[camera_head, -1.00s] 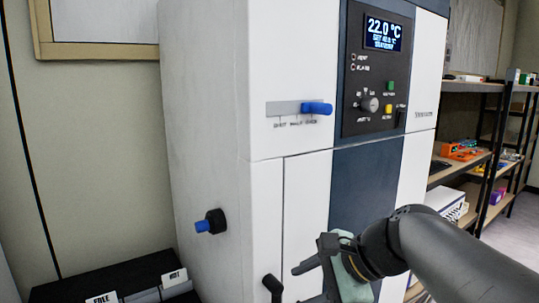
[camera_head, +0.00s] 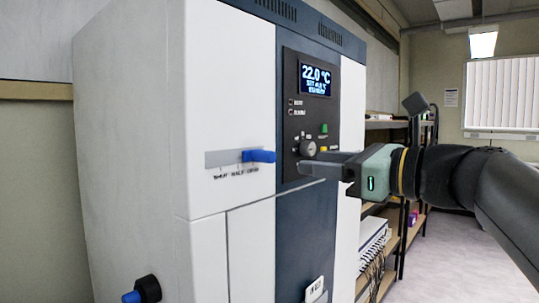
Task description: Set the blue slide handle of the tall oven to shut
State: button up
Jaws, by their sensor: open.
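The tall oven (camera_head: 130,130) is a white cabinet with a dark blue front strip. Its blue slide handle (camera_head: 260,156) sticks out from a grey horizontal slide plate (camera_head: 222,158) on the upper front. The handle sits at the right end of the plate, over the rightmost of the small labels; the left label seems to read SHUT and the middle one HALF. My gripper (camera_head: 308,166) is open and empty, just right of the handle and apart from it in the picture.
The control panel (camera_head: 292,105) has a display reading 22.0 °C, a round knob (camera_head: 308,148) and coloured buttons close above my fingers. Shelves (camera_head: 385,210) stand to the right.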

aim_at(273, 158)
jog(key=p+x, duration=0.1)
jog(key=x, duration=1)
jog(key=shift+w+p, duration=0.15)
jog(key=shift+p, duration=0.2)
